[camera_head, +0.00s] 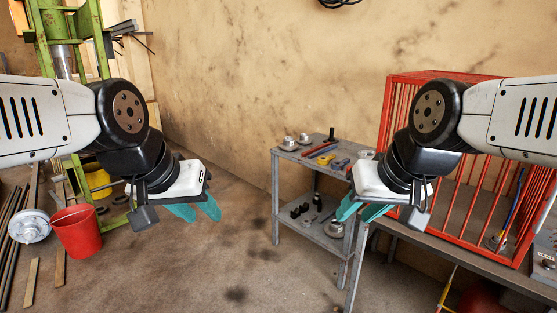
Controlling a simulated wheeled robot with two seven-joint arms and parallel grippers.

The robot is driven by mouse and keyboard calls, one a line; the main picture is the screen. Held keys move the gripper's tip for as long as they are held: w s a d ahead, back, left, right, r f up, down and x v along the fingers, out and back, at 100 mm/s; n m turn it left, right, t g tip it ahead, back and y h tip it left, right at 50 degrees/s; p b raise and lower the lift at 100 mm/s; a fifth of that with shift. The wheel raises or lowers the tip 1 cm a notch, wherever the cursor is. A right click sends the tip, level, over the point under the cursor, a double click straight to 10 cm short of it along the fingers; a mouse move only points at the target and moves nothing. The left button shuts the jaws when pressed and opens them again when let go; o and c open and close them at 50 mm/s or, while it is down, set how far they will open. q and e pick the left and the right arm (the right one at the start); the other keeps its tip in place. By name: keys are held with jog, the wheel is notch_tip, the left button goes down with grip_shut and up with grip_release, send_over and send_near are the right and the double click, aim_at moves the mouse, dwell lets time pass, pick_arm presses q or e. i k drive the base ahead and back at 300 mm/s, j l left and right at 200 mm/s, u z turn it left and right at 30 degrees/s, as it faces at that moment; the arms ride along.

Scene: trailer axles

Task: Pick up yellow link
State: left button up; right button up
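A small yellow piece (326,159), which looks like the yellow link, lies on the top of a grey metal table (290,156) among tools and parts. It is too small to make out its shape. My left gripper (196,212) hangs in the air to the left of the table, with its teal fingers apart and nothing between them. My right gripper (360,211) is in front of the table's right side, also with its teal fingers apart and empty. Neither gripper touches the yellow piece.
A red cage (440,75) stands on a bench at the right. The table's lower shelf (290,222) holds dark parts. A red bucket (77,231) and a green frame (42,60) are at the left. The floor left of the table is clear.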

aim_at(320, 162)
jog(key=i+j+u, duration=0.1)
jog(key=i+u, duration=0.15)
jog(key=i, duration=0.4)
jog(key=i+u, duration=0.25)
jog(key=i, duration=0.35)
jog(key=i+z, duration=0.4)
jog(key=i+j+z, duration=0.7)
jog(key=i+z, duration=0.15)
jog(key=i+j+z, duration=0.8)
jog(key=j, duration=0.35)
jog(key=k+l, duration=0.05)
jog(key=k, duration=0.05)
